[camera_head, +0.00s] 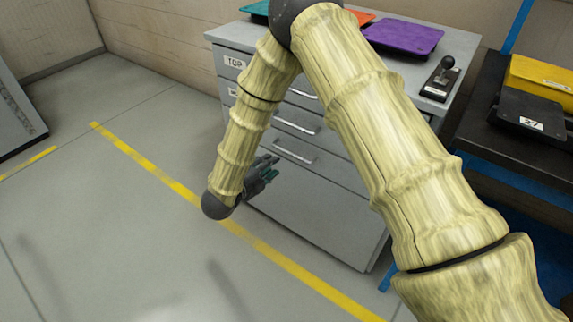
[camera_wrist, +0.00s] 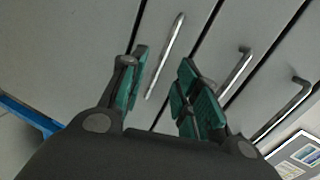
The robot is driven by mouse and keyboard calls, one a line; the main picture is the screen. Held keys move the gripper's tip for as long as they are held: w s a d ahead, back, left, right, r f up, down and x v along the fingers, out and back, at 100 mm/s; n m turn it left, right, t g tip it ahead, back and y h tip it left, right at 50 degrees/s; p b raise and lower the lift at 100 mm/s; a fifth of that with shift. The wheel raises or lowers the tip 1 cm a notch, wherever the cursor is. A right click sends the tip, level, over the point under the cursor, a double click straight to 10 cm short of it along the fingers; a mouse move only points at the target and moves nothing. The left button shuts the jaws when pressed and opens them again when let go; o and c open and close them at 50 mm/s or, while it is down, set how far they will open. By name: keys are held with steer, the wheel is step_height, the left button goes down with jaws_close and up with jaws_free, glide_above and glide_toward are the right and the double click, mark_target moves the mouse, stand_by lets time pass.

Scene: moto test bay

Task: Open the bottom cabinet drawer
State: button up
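The grey cabinet (camera_head: 315,215) stands beyond my arm, with a "TOP" label on its upper drawer. Three bar handles show in the head view; the lowest handle (camera_head: 295,152) sits above a large plain lower panel. My gripper (camera_head: 268,170) is in front of the cabinet, left of and slightly below that handle in the picture. In the wrist view my gripper (camera_wrist: 164,75) is open, with green-padded fingers apart. The lowest handle (camera_wrist: 166,55) appears between the fingers, nearer the left one; contact cannot be told. The drawers look shut. My arm hides part of the cabinet front.
Purple (camera_head: 404,37) and teal (camera_head: 258,9) trays and a joystick box (camera_head: 440,78) sit on the cabinet top. A dark bench (camera_head: 500,140) with a yellow bin (camera_head: 540,75) stands at right. Floor at left, with a yellow line (camera_head: 150,165), is clear.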

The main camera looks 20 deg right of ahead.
mark_target(286, 151)
steer(key=shift+m+h, duration=0.4)
steer(key=shift+m, duration=0.5)
steer(key=b+x, duration=0.2)
steer(key=x, duration=0.8)
steer(key=shift+w+d+r, duration=0.1)
steer(key=shift+w, duration=0.2)
jaws_close()
